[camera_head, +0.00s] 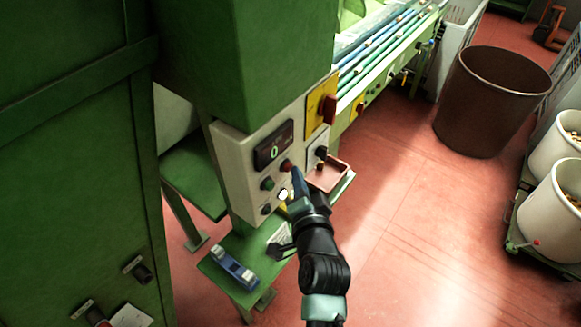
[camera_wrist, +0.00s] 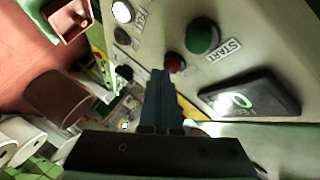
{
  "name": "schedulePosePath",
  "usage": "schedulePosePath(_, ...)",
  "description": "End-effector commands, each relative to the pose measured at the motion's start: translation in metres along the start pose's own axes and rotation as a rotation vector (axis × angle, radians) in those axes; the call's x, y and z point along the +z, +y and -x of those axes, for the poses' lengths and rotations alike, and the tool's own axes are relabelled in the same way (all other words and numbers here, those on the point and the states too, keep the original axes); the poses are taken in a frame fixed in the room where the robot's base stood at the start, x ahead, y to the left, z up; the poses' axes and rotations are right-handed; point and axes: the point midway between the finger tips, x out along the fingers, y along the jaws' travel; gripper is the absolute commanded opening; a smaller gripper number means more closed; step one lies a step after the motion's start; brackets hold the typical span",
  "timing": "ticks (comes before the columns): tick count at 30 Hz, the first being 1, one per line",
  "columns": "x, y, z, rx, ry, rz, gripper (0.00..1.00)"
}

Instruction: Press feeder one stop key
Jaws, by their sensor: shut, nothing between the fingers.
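The light grey control panel (camera_head: 231,158) is on the front of the green machine. Its red key (camera_head: 287,166) also shows in the wrist view (camera_wrist: 174,63), beside a green key (camera_wrist: 201,36) labelled START. The green key is left of and below the red one in the head view (camera_head: 267,184). My gripper (camera_head: 296,172) is shut and empty, its blue fingers pointing at the panel. In the wrist view, the fingertips (camera_wrist: 160,73) are right at the red key and overlap its edge. I cannot tell whether they touch it.
A display (camera_head: 273,146) reading 0 sits above the keys. A lit white button (camera_head: 283,194) and dark knobs are close by. A red rotary switch on a yellow plate (camera_head: 321,102) and a small reddish tray (camera_head: 328,174) are at right. A brown bin (camera_head: 487,105) stands farther off.

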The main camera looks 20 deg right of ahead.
Motion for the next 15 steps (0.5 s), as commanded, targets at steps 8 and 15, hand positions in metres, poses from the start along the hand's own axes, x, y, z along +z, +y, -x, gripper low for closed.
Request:
schedulePosePath(8, -0.0053, 0.0071, 0.0089, 0.000, -0.001, 0.000, 0.00)
schedulePosePath(15, -0.0059, 0.0069, 0.0091, 0.000, -0.001, 0.000, 0.00)
